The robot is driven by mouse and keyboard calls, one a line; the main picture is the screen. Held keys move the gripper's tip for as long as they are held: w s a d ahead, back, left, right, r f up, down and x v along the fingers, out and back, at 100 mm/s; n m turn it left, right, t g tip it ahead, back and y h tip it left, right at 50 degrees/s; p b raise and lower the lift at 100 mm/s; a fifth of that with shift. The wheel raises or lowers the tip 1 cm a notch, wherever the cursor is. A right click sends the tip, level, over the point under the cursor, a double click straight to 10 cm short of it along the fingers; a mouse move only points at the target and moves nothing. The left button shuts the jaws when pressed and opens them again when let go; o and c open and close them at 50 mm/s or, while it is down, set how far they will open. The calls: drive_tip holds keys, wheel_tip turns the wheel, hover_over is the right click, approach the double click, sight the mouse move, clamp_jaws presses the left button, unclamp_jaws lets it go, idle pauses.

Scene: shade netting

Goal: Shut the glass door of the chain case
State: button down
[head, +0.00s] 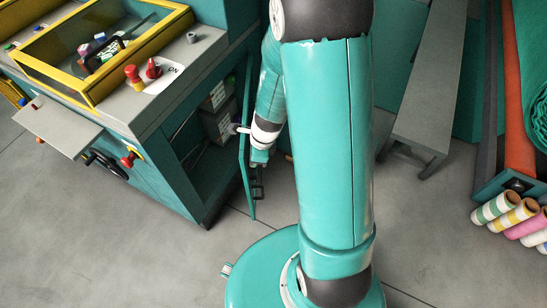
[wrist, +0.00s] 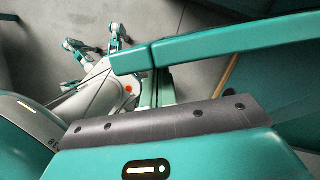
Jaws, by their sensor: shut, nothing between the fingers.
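The chain case is the open compartment (head: 192,140) in the end of the teal machine, left of my arm in the head view. Its glass door (head: 247,185) has a thin teal frame and stands open, seen nearly edge-on. My gripper (head: 258,191) is shut and empty, low beside the door's right side. My forearm hides part of that area, and I cannot tell whether the fingers touch the frame. In the wrist view a teal bar (wrist: 235,39), apparently the door frame, crosses above the gripper's grey-padded body. The fingertips are not clear there.
The machine's top has a yellow-framed glass cover (head: 100,50) and red knobs (head: 132,75). A side shelf (head: 58,127) and a black handwheel (head: 105,165) stick out at left. A grey bench (head: 425,100) and coloured rolls (head: 510,215) stand at right. Floor is clear in front.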

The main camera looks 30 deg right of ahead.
drive_tip(key=w+a+m, duration=0.3)
drive_tip(key=w+a, duration=0.8)
drive_tip(key=a, duration=0.4)
drive_tip(key=shift+a+t, duration=0.2)
drive_tip(key=shift+t, duration=0.1)
drive_tip(key=shift+f, duration=0.1)
